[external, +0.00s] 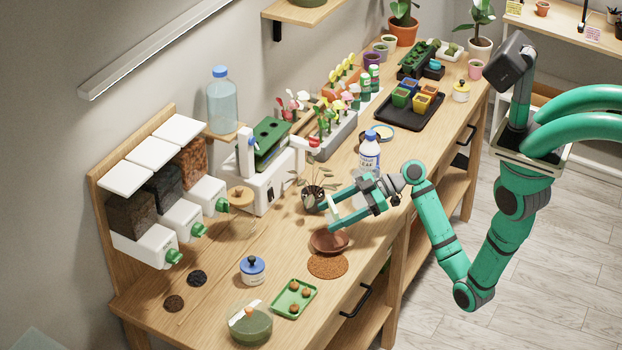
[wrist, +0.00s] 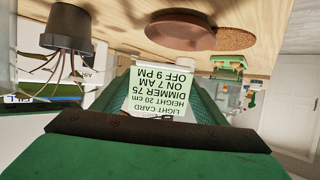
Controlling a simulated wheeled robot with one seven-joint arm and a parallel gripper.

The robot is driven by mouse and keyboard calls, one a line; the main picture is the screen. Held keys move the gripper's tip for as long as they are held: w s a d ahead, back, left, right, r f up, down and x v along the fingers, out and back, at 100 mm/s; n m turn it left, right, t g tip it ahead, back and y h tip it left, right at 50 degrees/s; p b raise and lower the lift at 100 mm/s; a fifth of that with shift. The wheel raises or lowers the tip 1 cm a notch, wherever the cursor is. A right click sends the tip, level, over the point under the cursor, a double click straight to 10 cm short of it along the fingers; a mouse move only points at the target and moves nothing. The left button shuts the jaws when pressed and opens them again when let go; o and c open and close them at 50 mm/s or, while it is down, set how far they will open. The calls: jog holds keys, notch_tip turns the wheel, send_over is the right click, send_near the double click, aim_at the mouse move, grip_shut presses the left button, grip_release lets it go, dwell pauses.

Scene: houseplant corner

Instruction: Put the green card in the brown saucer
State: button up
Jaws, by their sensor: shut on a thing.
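The green card (wrist: 160,95) is pale green with printed light settings; it shows upside down in the wrist view. My gripper (external: 334,214) is shut on the card and holds it above the bench. The brown saucer (external: 328,243) lies on the bench, just below and in front of my gripper in the external view. The saucer also shows at the top of the wrist view (wrist: 180,30), apart from the card, and looks empty. In the external view the card is small and partly hidden by the fingers.
A dark pot with a drooping plant (external: 313,198) stands close behind my gripper. A round cork mat (external: 328,266) lies beside the saucer. A green tray (external: 280,309) with small pots and a blue-lidded jar (external: 252,270) are nearer. A white bottle (external: 370,152) stands behind my wrist.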

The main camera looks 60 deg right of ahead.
aim_at(334, 220)
jog(key=shift+f, duration=1.7)
jog(key=shift+f, duration=0.5)
jog(key=o, duration=1.1)
jog(key=shift+c, duration=0.2)
jog(key=shift+r, duration=0.25)
jog(key=v, duration=1.2)
jog(key=shift+r, duration=0.3)
jog(key=shift+w, duration=0.1)
